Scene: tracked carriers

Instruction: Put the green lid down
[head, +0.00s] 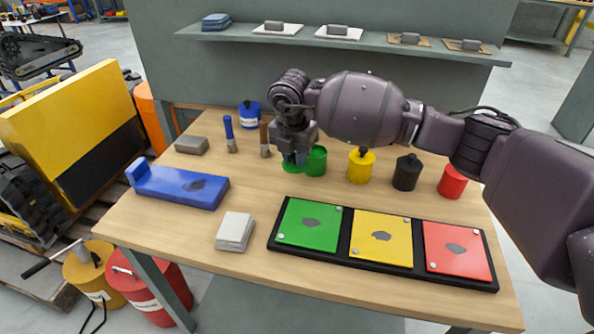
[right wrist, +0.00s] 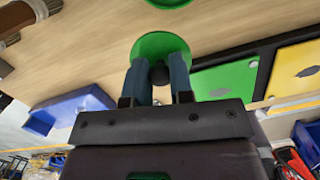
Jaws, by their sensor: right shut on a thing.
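The green lid (head: 291,169) is a round disc beside the open green pot (head: 316,162), on its left, at or just above the wooden table. I cannot tell whether it touches the table. My right gripper (head: 295,158) points down over the lid and is shut on it. In the right wrist view, the two fingers (right wrist: 160,78) close around the dark knob (right wrist: 159,73) of the green lid (right wrist: 158,45), and the green pot's edge (right wrist: 168,2) shows at the top. My left gripper is not in view.
Yellow (head: 361,166), black (head: 407,172) and red (head: 453,181) pots stand to the right. Brushes (head: 265,139) and a blue pot (head: 250,115) stand to the left. A black tray (head: 344,244) with coloured plates lies in front. Bare table lies left of the lid.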

